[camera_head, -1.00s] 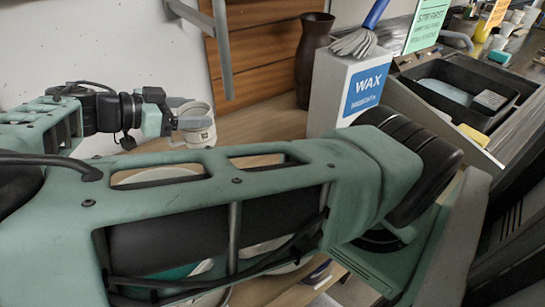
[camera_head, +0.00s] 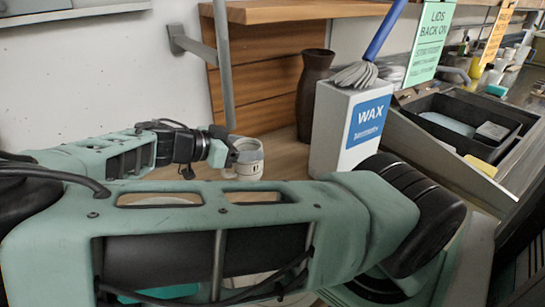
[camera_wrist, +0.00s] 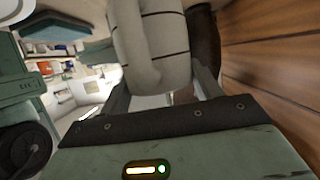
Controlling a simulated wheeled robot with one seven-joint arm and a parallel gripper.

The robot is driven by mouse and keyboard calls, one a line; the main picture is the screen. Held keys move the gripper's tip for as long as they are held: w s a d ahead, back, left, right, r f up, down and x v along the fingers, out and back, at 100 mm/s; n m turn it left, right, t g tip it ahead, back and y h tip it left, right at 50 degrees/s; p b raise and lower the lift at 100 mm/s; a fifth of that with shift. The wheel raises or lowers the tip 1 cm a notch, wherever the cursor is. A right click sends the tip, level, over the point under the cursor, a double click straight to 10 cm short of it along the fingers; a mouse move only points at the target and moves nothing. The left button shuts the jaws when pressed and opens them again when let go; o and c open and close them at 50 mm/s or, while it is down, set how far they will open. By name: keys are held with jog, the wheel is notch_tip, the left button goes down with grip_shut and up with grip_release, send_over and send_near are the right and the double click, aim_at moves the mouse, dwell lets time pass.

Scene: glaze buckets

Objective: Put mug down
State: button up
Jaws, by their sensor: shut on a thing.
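The mug (camera_head: 248,158) is white or cream with dark markings. In the head view it is left of the white WAX box, in front of the wooden back panel. My gripper (camera_head: 231,153) is shut on the mug at its left side. The wrist view shows the mug (camera_wrist: 152,45) large and close, with dark lines and a thick handle, between the two fingers of my gripper (camera_wrist: 163,85). My forearm hides the mug's surroundings below, so I cannot tell whether its base touches the wooden surface.
The white WAX box (camera_head: 350,125) stands right of the mug with a mop head (camera_head: 356,75) on top. A dark brown vase (camera_head: 313,95) stands behind. Black trays (camera_head: 470,120) lie to the right. A wooden shelf (camera_head: 290,11) and its grey bracket overhang the area.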

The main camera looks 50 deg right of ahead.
jog(key=s+d+p, duration=0.2)
jog(key=d, duration=0.6)
notch_tip(320, 180, down, 6)
jog(key=shift+a+f+p, duration=0.15)
jog(key=shift+f+p, duration=0.05)
jog(key=shift+p, duration=0.45)
jog(key=shift+f, duration=0.3)
jog(key=o, duration=1.2)
jog(key=b+v, duration=0.3)
jog(key=v, duration=0.9)
jog(key=shift+s+r, duration=0.1)
jog(key=shift+r, duration=0.05)
